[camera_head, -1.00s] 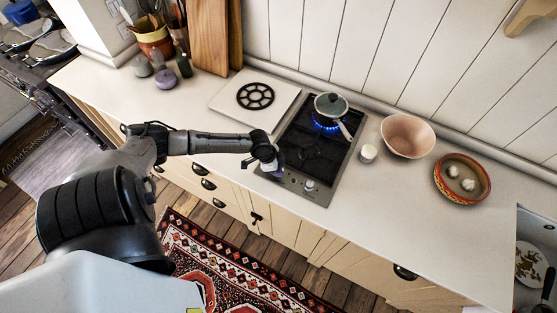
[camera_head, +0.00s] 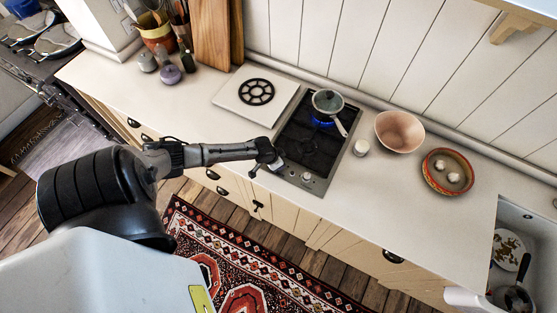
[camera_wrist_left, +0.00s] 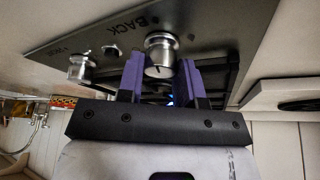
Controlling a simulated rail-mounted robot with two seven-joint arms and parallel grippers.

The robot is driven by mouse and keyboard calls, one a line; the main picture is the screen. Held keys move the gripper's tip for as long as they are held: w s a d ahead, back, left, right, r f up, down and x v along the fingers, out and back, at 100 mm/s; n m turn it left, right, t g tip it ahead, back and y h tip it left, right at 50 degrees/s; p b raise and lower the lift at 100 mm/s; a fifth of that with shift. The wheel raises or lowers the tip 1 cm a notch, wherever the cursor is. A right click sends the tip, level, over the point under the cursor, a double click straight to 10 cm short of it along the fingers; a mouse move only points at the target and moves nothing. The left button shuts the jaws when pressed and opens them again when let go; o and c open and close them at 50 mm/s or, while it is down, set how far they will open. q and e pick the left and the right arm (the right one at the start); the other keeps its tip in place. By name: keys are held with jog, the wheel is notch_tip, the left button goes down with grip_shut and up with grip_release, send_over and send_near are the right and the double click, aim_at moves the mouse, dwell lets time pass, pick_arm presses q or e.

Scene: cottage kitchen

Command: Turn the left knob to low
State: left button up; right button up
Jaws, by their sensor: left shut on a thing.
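The hob (camera_head: 313,148) is a black cooktop with a metal front panel, set in the counter. My left gripper (camera_head: 275,166) is at the left end of that panel. In the left wrist view its purple fingers stand on either side of a silver knob (camera_wrist_left: 160,48), and it is shut on this left knob. The panel there bears the word BACK. A second silver knob (camera_wrist_left: 81,68) stands apart, and it also shows in the head view (camera_head: 306,177). My right gripper is not in view.
A white jar (camera_head: 361,147), a pink bowl (camera_head: 399,132) and an orange-rimmed dish (camera_head: 447,172) stand right of the hob. A white board with a black trivet (camera_head: 256,92) lies to its left. The sink (camera_head: 520,222) is at far right. The front burner area is clear.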

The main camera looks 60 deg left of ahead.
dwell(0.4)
pick_arm(q)
jog(key=o, duration=0.6)
jog(key=shift+o, duration=0.2)
jog(key=shift+s+r, duration=0.1)
jog(key=shift+r, duration=0.05)
jog(key=v, duration=1.3)
jog(key=shift+s+r+p, duration=0.15)
jog(key=shift+r+p, duration=0.05)
jog(key=shift+p, duration=0.1)
